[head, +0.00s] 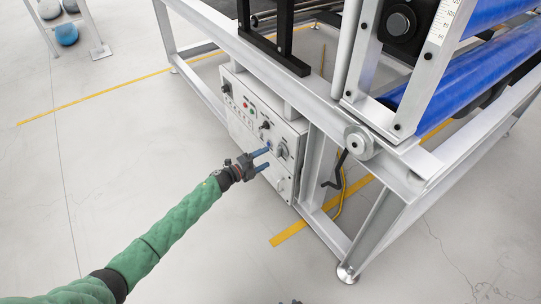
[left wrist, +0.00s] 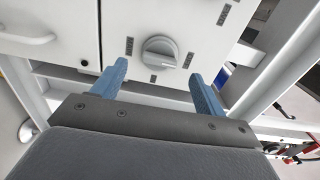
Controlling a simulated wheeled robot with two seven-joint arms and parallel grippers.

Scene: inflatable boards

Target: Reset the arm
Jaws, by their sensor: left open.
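My left gripper (head: 262,160) is open, with blue fingers, in front of the lower part of a white control panel (head: 240,104) on the machine frame. In the left wrist view my left gripper (left wrist: 160,88) has its two blue fingers spread apart. A grey rotary knob (left wrist: 160,51) shows just beyond and between the fingertips, with nothing held. I cannot tell whether a fingertip touches the panel. My left arm comes in from the lower left in a green sleeve.
The grey metal machine frame (head: 292,92) carries blue rollers (head: 470,72) at the right. A support leg (head: 372,240) stands on the floor at the lower right. The floor left of the panel is clear.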

